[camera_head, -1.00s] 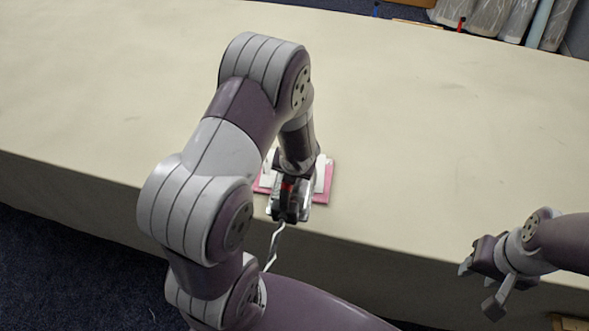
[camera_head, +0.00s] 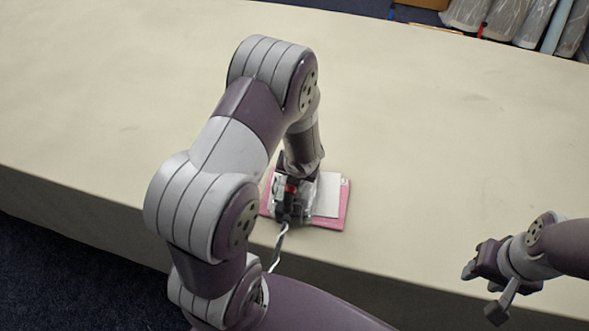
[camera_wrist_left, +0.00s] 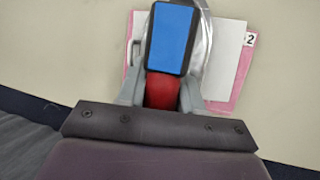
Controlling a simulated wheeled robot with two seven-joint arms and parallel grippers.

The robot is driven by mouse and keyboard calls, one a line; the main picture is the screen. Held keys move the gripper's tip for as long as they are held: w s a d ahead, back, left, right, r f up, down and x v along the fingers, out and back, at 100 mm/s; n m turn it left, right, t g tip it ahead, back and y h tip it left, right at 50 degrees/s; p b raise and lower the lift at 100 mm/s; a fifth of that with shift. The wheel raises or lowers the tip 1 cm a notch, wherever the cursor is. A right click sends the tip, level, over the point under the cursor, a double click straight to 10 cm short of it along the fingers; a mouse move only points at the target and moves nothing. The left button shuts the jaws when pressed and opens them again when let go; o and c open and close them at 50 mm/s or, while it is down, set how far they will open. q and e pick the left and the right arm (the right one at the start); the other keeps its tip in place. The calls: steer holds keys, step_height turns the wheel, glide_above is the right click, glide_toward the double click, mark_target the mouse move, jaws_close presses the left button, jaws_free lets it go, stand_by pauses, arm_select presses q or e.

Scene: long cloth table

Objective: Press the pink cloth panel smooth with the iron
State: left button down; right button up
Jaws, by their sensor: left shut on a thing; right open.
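The pink cloth panel (camera_head: 345,207) lies flat near the table's front edge, with a white sheet (camera_head: 328,196) on it. In the left wrist view the pink panel (camera_wrist_left: 239,82) shows as a border around the white sheet (camera_wrist_left: 229,50), with a "2" tag at a corner. My left gripper (camera_head: 290,190) is shut on the iron (camera_head: 304,196), over the panel's left part. The iron (camera_wrist_left: 172,38) shows a blue top and a red grip between my fingers; its underside is hidden, so contact cannot be told. My right gripper (camera_head: 474,268) is open and empty, in front of the table.
The long cream table (camera_head: 460,130) is mostly bare. A pale cord (camera_head: 279,245) hangs from the iron over the front edge. Wrapped rolls (camera_head: 510,20) and a brown box (camera_head: 425,4) stand beyond the far edge.

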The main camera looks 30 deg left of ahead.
arm_select(q)
steer(key=shift+d+r, duration=0.15)
stand_by(0.4)
steer(key=shift+f, duration=0.3)
steer(key=shift+f+b, duration=0.3)
steer(key=shift+b, duration=0.2)
steer(key=shift+s, duration=0.1)
steer(key=shift+s+f, duration=0.1)
steer(key=shift+f, duration=0.1)
stand_by(1.6)
steer(key=r+p, duration=0.6)
steer(key=r, duration=0.1)
steer(key=shift+w+r, duration=0.2)
steer(key=shift+r, duration=0.05)
steer(key=shift+f, duration=0.1)
